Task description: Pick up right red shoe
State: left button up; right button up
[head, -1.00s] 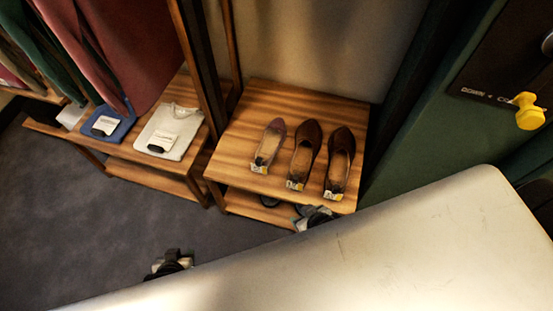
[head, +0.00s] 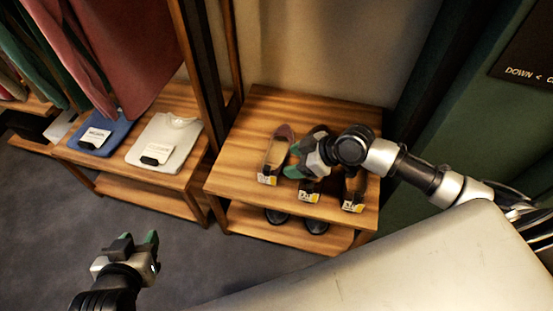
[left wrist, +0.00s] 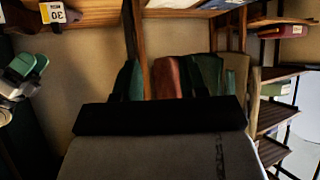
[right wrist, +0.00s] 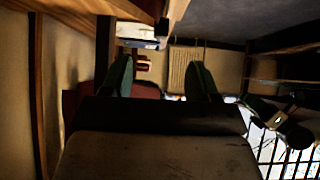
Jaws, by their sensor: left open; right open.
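Three shoes stand in a row on the upper wooden shelf in the head view. The middle one (head: 317,131) is brown and mostly covered by my right gripper. The right one (head: 354,188) is brown and partly behind my right arm. My right gripper (head: 295,160) is open, over the middle shoe and close beside the red shoe; contact cannot be told. Its green fingers (right wrist: 160,78) show apart in the right wrist view. My left gripper (head: 138,242) is open and empty over the floor, low at left.
More shoes (head: 314,225) sit on the lower shelf. A shelf with a blue shirt (head: 100,134) and a white shirt (head: 165,142) stands left, under hanging clothes (head: 115,50). A wooden post (head: 197,75) separates the shelves. A green wall lies right.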

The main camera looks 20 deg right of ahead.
aim_at(269, 167)
jog(key=b+x, duration=0.3)
jog(key=x, duration=0.6)
jog(key=shift+w+a+f, duration=0.1)
jog(key=shift+w+a, duration=0.05)
jog(key=shift+w+a+f+b, duration=0.2)
jog(key=shift+a+b, duration=0.05)
jog(key=shift+b, duration=0.05)
pick_arm(q)
jog(key=w+d+r+t+h, duration=0.2)
jog(key=w+r+t+h, duration=0.1)
jog(key=r+t, duration=0.6)
jog(key=shift+d+r+t, duration=0.3)
jog(key=shift+r, duration=0.5)
pick_arm(e)
grip_shut()
